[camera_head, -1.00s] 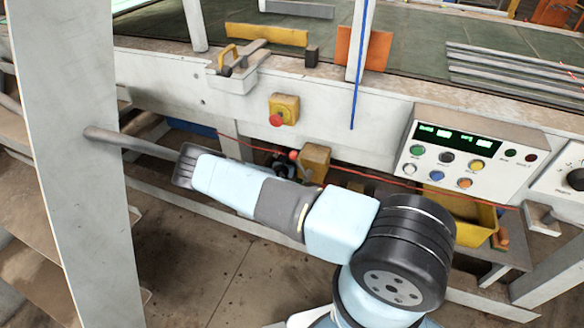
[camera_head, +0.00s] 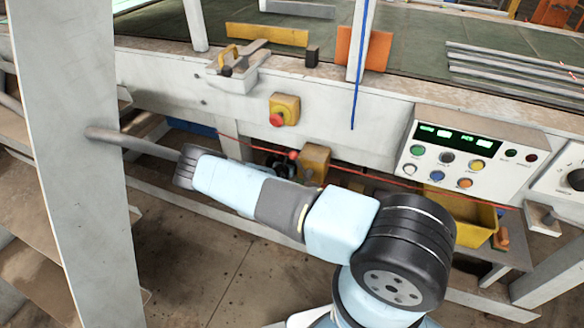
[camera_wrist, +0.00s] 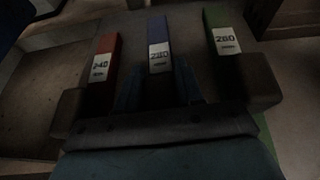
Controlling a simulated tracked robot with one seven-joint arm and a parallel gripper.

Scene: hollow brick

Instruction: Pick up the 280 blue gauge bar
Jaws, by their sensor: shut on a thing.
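In the dim wrist view the blue gauge bar (camera_wrist: 157,30) stands in the middle, with a white label that reads 280. My gripper (camera_wrist: 158,92) has one blue finger on each side of this bar and is shut on it below the label. The bar's lower end is hidden by the gripper. A red bar (camera_wrist: 106,46) labelled 240 is to the left. A green bar (camera_wrist: 214,20) is to the right; its label is hard to read, 260 or 280. In the head view my arm hides the gripper and the bars cannot be made out.
The head view shows a bench with a control panel (camera_head: 455,155), a red button on a yellow box (camera_head: 285,108) and a yellow bin (camera_head: 462,213) under its edge. A grey post (camera_head: 75,150) stands at the left. Bare floor lies in front.

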